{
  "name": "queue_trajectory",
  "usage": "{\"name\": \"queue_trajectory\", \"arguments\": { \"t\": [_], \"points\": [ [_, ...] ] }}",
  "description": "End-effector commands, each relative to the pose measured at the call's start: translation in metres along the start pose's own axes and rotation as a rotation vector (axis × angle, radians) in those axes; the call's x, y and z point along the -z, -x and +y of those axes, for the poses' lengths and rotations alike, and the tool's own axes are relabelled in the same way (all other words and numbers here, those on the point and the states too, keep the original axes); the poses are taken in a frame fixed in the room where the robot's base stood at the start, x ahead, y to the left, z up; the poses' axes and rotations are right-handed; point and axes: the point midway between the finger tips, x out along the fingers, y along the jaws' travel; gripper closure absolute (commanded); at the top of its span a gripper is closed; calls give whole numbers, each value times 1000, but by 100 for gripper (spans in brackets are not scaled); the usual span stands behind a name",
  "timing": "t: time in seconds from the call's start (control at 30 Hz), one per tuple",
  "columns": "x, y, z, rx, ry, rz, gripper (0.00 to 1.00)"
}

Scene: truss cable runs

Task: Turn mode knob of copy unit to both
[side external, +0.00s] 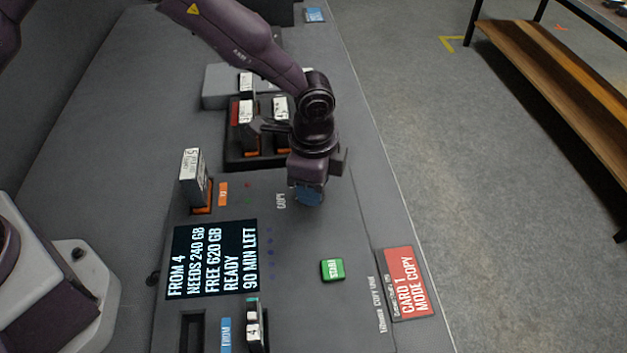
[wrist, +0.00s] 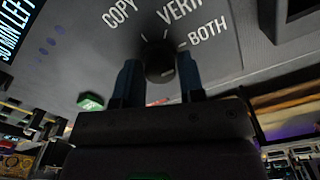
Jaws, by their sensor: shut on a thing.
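The copy unit (side external: 290,240) is a dark grey panel. Its dark round mode knob (wrist: 160,58) shows in the wrist view, with the words COPY, VERIFY (partly cut off) and BOTH (wrist: 209,33) printed around it beside short tick marks. My gripper (wrist: 160,78) has one blue finger on each side of the knob and is shut on it. I cannot tell for sure which mark the knob points to. In the side view my gripper (side external: 308,193) is down at the panel, right of the word COPY (side external: 281,200), and hides the knob.
A dark screen (side external: 212,260) reads FROM 4, NEEDS 240 GB, FREE 620 GB, READY, 90 MIN LEFT. Upright labelled blocks (side external: 193,178) stand in slots left of my gripper.

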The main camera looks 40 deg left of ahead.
Motion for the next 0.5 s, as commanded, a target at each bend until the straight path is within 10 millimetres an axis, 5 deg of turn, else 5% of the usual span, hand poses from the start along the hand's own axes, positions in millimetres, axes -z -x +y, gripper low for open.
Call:
{"name": "queue_trajectory", "arguments": {
  "t": [0.3,0.33,0.4,0.5],
  "points": [
    [0,0,0,-1,-1,-2,87],
    [0,0,0,-1,-1,-2,57],
    [0,0,0,-1,-1,-2,41],
    [0,0,0,0,-1,-1,38]
  ]
}}
